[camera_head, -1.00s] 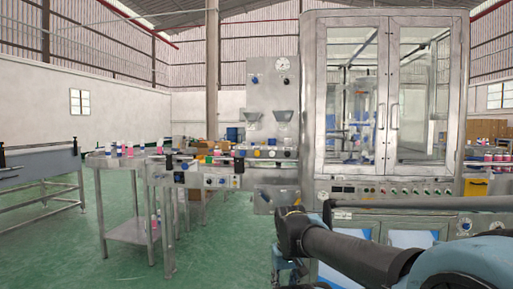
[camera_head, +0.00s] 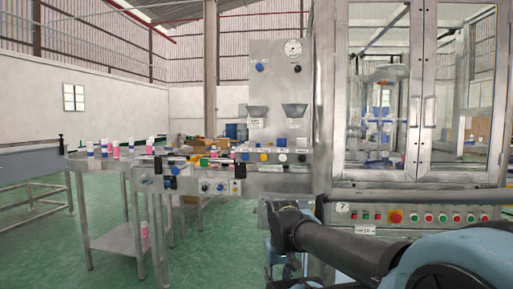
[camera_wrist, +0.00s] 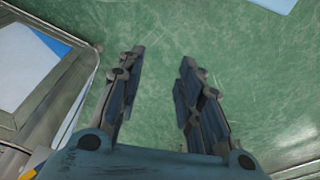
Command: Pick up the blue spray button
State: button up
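My gripper (camera_wrist: 161,57) is open and empty in the wrist view, its two fingers apart above the green floor. I cannot make out a loose blue spray button for certain in either view. Small blue round parts (camera_head: 245,156) show on the front of the metal crimping bench (camera_head: 270,184), and a blue knob (camera_head: 260,67) shows on the upright panel above it. They are too small to tell apart from fixed controls. My gripper is not close to any of them in the wrist view.
A metal-framed glass cabinet (camera_head: 421,100) with a row of control buttons (camera_head: 396,216) stands at the right. A round metal table (camera_head: 76,158) with several pink and white cans stands left of the bench. Green floor (camera_head: 60,255) is open at the front left.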

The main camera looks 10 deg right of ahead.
jog(key=shift+w+a, duration=0.1)
jog(key=shift+w, duration=0.3)
jog(key=shift+o, duration=0.9)
jog(key=w+r+n+g, duration=0.1)
jog(key=w+r+n, duration=0.5)
jog(key=w+r, duration=0.95)
jog(key=w+r+n, duration=0.6)
jog(key=w+r, duration=0.1)
jog(key=r, duration=1.7)
jog(key=w+r+n+g, duration=0.1)
jog(key=w+r+n, duration=0.5)
jog(key=w+r, duration=0.9)
jog(key=s+f, duration=0.1)
jog(key=f, duration=0.3)
jog(key=s+f, duration=0.1)
jog(key=f, duration=0.4)
jog(key=s+f, duration=0.1)
jog(key=f, duration=0.3)
jog(key=shift+s+a+f, duration=0.15)
jog(key=shift+s, duration=0.1)
jog(key=c, duration=0.8)
